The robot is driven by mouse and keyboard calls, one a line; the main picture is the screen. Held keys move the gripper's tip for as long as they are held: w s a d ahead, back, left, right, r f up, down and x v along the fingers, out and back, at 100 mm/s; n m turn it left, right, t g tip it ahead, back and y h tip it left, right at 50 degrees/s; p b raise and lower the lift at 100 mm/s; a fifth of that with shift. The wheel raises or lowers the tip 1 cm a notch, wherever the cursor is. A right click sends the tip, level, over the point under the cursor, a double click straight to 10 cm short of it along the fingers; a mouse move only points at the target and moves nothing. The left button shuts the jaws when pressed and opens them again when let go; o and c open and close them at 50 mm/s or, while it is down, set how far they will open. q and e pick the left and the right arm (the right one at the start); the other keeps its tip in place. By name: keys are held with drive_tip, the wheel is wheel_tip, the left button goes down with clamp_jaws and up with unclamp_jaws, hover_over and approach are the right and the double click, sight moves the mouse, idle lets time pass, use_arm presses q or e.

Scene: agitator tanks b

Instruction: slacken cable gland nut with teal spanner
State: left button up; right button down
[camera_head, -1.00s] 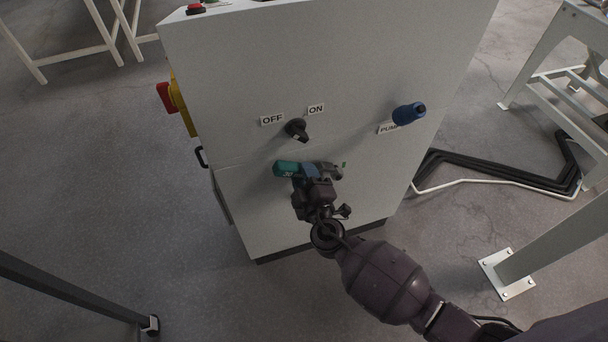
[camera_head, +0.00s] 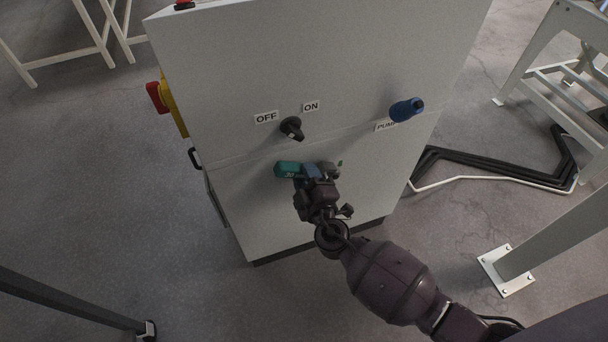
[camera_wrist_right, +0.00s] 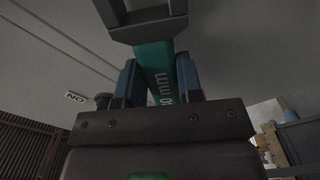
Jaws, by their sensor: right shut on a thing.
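The teal spanner (camera_head: 288,169) is in my right gripper (camera_head: 313,173), in front of the lower front face of the grey cabinet. In the right wrist view, the gripper (camera_wrist_right: 158,80) is shut with its blue fingertips on both sides of the spanner's teal handle (camera_wrist_right: 154,58), which bears "mm" lettering. The spanner's dark grey head (camera_wrist_right: 149,24) points to the top of that view and seems empty. My left gripper is out of view.
The grey cabinet (camera_head: 230,70) carries a black OFF/ON knob (camera_head: 291,128), a blue fitting (camera_head: 406,110) by a PUMP label, and a red-and-yellow switch (camera_head: 158,97) on its left side. Black pipes (camera_head: 490,166) lie on the floor at right, near a white frame.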

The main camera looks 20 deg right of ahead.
use_arm(q)
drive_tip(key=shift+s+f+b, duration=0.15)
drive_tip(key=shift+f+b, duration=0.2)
drive_tip(key=shift+b, duration=0.15)
use_arm(e)
drive_tip(key=shift+d+f, duration=0.35)
drive_tip(key=shift+d, duration=0.2)
idle(0.4)
